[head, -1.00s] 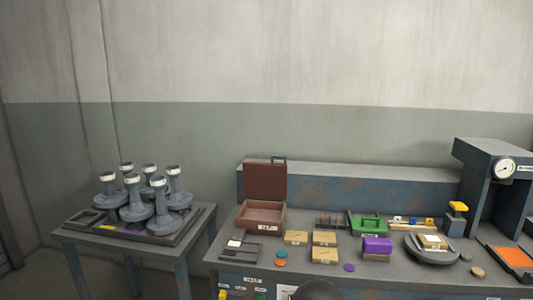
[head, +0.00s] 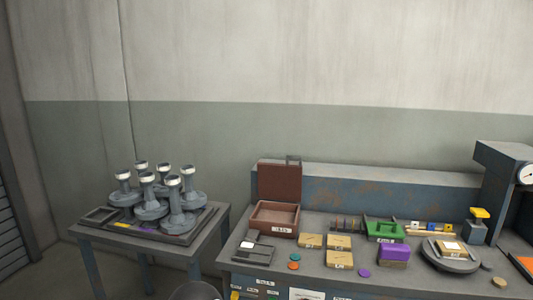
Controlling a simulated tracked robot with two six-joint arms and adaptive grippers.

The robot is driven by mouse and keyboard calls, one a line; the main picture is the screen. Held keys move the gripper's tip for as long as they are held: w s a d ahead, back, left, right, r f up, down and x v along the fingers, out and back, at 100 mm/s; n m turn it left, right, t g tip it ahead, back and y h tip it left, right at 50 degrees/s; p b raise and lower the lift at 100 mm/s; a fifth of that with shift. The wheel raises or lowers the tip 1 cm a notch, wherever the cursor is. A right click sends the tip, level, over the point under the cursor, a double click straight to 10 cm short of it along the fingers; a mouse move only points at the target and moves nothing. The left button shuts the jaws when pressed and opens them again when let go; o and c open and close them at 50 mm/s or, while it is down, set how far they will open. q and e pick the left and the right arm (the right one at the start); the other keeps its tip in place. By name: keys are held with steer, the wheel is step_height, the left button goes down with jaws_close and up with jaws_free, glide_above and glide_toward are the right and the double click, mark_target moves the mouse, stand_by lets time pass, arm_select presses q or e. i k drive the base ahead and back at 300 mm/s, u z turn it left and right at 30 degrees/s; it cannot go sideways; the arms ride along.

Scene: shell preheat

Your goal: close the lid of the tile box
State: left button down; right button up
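The tile box (head: 274,228) is a reddish-brown box with a white label on its front. It stands at the left end of the workbench. Its lid (head: 279,182) stands upright at the back edge, fully open. The inside of the box looks empty from here. Neither my left nor my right gripper shows in the head view.
A grey frame (head: 254,248), coloured discs and tan blocks (head: 339,259) lie in front and right of the box. A purple-topped block (head: 394,252), green holder (head: 384,230) and round plate (head: 450,264) are farther right. A side table (head: 87,230) holds several grey flanged pieces.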

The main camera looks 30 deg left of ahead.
mark_target(275, 181)
steer(key=u, duration=0.1)
steer(key=i, duration=1)
steer(key=z, duration=0.1)
